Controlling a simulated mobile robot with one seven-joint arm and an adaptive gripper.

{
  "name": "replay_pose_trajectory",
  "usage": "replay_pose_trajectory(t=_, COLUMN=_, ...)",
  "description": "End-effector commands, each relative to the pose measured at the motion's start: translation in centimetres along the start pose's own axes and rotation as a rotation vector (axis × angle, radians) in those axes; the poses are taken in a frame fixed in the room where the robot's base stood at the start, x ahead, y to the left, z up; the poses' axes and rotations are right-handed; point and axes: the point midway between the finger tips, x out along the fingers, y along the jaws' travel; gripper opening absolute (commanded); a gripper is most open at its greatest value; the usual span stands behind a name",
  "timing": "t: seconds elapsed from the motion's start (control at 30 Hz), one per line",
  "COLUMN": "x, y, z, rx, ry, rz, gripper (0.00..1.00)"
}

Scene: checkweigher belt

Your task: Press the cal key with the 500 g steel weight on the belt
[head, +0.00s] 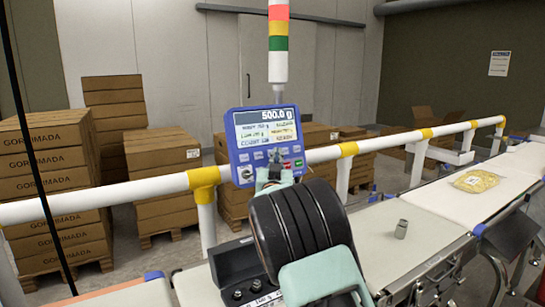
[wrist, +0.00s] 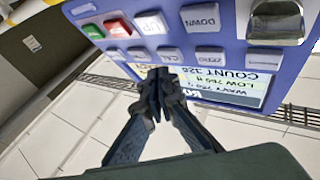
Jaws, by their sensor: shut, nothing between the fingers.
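The blue control panel (head: 236,165) stands behind the belt, its screen reading 500.0 g. In the head view my gripper (head: 268,180) is at the panel's lower edge, partly hidden by my wrist. The steel weight (head: 401,230) stands upright on the white belt (head: 440,215).
A yellow bag (head: 476,181) lies farther along the conveyor. A dark case (head: 232,262) with small knobbed pieces sits beside my arm. A white and yellow guard rail (head: 130,190) runs behind, with stacked cartons (head: 50,160) beyond. A red, yellow and green light tower (head: 278,40) rises behind the panel.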

Motion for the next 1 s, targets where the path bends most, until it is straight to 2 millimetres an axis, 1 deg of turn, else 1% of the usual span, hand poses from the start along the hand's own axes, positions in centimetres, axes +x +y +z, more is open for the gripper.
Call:
replay_pose_trajectory(t=0.27, x=-0.1, y=0.1, z=-0.2, rx=0.0, ry=0.001, rz=0.0, gripper=0.0)
replay_pose_trajectory(t=0.7, x=-3.0, y=2.2, z=-2.2, rx=0.001, ry=0.002, rz=0.0, gripper=0.0)
replay_pose_trajectory(t=0.8, x=-3.4, y=2.5, z=-2.5, rx=0.001, ry=0.001, rz=0.0, gripper=0.0)
replay_pose_trajectory(t=1.0, x=-3.5, y=2.5, z=-2.6, rx=0.0, ry=0.001, rz=0.0, gripper=0.0)
